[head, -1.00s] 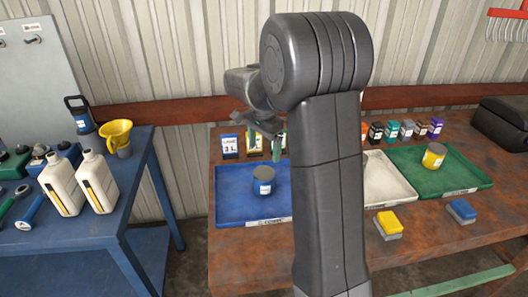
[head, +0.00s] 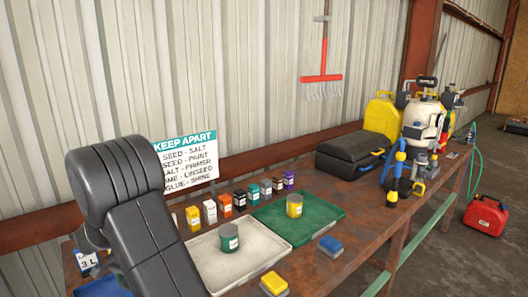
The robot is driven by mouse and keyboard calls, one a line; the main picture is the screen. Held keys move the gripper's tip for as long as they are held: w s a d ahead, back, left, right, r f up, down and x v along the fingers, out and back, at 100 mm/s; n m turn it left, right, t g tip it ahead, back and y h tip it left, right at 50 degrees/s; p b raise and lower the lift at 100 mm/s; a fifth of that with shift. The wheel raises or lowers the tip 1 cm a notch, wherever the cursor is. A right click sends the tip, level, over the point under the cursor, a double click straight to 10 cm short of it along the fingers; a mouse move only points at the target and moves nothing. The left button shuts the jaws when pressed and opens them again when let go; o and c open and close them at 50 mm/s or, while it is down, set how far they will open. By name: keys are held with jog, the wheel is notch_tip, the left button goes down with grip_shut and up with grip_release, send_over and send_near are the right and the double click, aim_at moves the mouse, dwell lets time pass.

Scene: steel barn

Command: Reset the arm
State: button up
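My arm rises at the lower left of the head view, its dark grey elbow and upper link in front of the workbench (head: 325,278). A little of the wrist side shows at the elbow's left edge. My gripper's fingers are hidden behind the arm, so I cannot see whether they hold anything. A white tray (head: 282,250) holds a dark green tin (head: 229,238), upright. A green tray (head: 325,227) holds a yellow tin (head: 294,205), upright. A corner of a blue tray (head: 97,288) shows beside the arm.
Several small boxes stand behind the trays, below a "KEEP APART" sign (head: 188,162). Yellow (head: 273,283) and blue (head: 330,246) sponge-like blocks lie at the front edge. A black case (head: 352,153), yellow can (head: 382,115) and sprayer (head: 425,122) stand right. A red can (head: 486,215) is on the floor.

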jog(key=shift+r, duration=1.95)
jog(key=shift+f, duration=0.1)
